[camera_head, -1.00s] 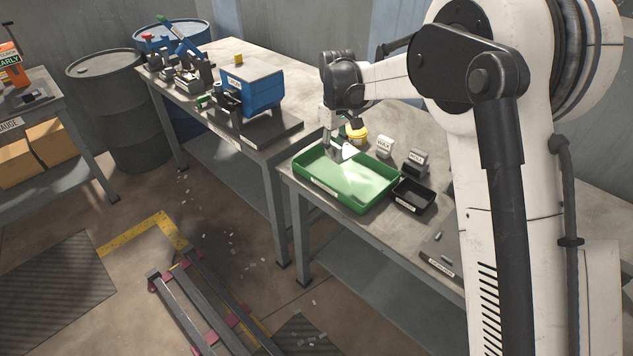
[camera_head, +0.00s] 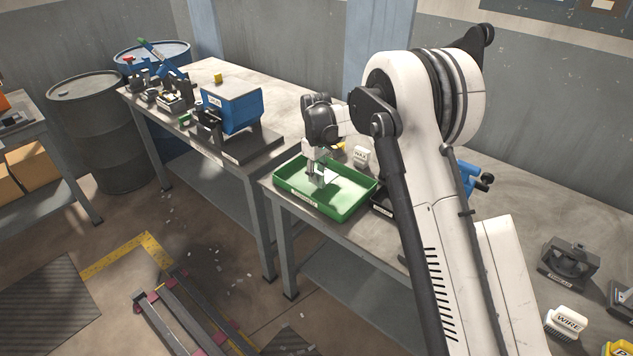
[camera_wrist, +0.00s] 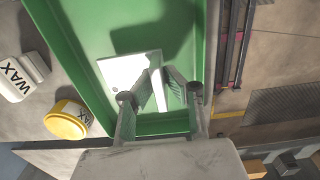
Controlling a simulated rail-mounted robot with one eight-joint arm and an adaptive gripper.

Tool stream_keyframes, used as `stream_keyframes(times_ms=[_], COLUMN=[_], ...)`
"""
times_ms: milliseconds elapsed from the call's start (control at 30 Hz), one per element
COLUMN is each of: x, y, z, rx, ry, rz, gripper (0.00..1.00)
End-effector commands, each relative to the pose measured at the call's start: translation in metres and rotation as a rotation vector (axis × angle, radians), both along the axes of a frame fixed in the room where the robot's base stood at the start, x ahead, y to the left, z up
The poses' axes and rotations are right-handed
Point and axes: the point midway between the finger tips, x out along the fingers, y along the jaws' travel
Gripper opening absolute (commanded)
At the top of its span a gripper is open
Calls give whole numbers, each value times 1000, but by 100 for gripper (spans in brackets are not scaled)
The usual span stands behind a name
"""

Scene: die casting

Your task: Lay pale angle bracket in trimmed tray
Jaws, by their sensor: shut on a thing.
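The trimmed tray is the green open tray (camera_head: 345,211) on the near workbench, and its green wall also fills the wrist view (camera_wrist: 75,60). My gripper (camera_head: 319,183) is over the left part of the tray, pointing down, low near the tray floor. In the wrist view my gripper (camera_wrist: 165,88) is shut on the pale angle bracket (camera_wrist: 125,72). The bracket is a pale, flat-faced piece with part of it between the fingers. I cannot tell whether it touches the tray floor.
A white WAX block (camera_wrist: 18,75) and a yellow round container (camera_wrist: 66,120) stand beside the tray. A dark small tray (camera_head: 382,203) sits to its right, partly behind my arm. A blue machine (camera_head: 231,107) is on the other bench. The rest of the green tray looks empty.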

Motion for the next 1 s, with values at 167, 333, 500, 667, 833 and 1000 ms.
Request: stream_keyframes(times_ms=[167, 333, 500, 667, 833, 1000], x=[0, 0, 0, 0, 0, 0], y=[0, 0, 0, 0, 0, 0], z=[-23, -27, -29, -28, -28, -22], rx=[0, 0, 0, 0, 0, 0], ry=[0, 0, 0, 0, 0, 0], rz=[0, 0, 0, 0, 0, 0], gripper=[0, 0, 11, 29, 29, 29])
